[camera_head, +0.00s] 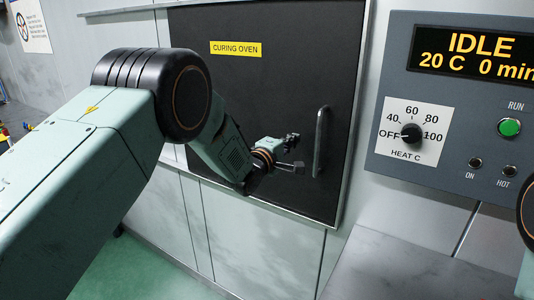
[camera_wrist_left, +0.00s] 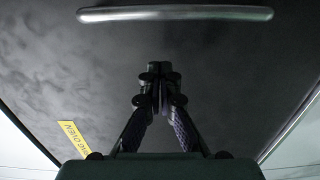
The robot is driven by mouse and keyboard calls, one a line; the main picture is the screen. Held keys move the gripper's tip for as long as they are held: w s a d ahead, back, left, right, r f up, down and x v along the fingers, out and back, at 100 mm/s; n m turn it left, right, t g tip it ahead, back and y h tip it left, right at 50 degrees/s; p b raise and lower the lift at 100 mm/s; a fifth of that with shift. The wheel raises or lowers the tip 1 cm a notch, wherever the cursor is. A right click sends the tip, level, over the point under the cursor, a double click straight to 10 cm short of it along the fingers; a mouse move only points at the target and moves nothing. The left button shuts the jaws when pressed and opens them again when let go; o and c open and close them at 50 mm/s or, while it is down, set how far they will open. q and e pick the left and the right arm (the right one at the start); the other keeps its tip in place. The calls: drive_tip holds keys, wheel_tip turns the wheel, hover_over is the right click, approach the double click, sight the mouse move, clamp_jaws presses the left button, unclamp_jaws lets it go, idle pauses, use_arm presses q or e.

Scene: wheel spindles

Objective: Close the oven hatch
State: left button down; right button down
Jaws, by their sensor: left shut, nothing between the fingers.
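The oven hatch (camera_head: 270,60) is a large black panel with a yellow "CURING OVEN" label and a silver rim. It looks flush in the wall, with no clear gap at its edge. Its upright metal handle (camera_head: 320,142) is near the right edge; the handle also shows in the left wrist view (camera_wrist_left: 175,14). My left gripper (camera_head: 296,152) is in front of the hatch, just left of the handle and apart from it. In the left wrist view its fingers (camera_wrist_left: 160,75) are together and empty. My right gripper is out of view.
A grey control panel (camera_head: 455,175) stands right of the hatch, with an "IDLE, 20 C, 0 min" display (camera_head: 480,52), a heat dial (camera_head: 411,132) at OFF and a green RUN button (camera_head: 509,127). A grey counter (camera_head: 400,260) is below it.

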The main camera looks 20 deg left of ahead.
use_arm(q)
drive_tip(key=shift+b+v, duration=0.7)
drive_tip(key=shift+v, duration=4.3)
drive_tip(key=s+a+f+m+g+y+b, duration=0.1)
drive_tip(key=s+f+m+g+y+b, duration=0.2)
drive_tip(key=s+f, duration=0.45)
drive_tip(key=s+a+f+m+g, duration=0.2)
drive_tip(key=s+f+m, duration=0.2)
drive_tip(key=f, duration=0.7)
drive_tip(key=s+a+f+m+g+y+b, duration=0.1)
drive_tip(key=s+f+m+g+y+b, duration=0.2)
drive_tip(key=s+f, duration=0.45)
drive_tip(key=s+f+m+g+b, duration=0.2)
drive_tip(key=s+f+g+b, duration=0.2)
drive_tip(key=s+f, duration=0.8)
drive_tip(key=s+a+f+m+g+b, duration=0.1)
drive_tip(key=s+f+g+b, duration=0.4)
drive_tip(key=s+f, duration=0.7)
drive_tip(key=s+b, duration=0.1)
drive_tip(key=s, duration=0.4)
drive_tip(key=shift+s+a+f+m, duration=0.35)
drive_tip(key=shift+s+m, duration=0.05)
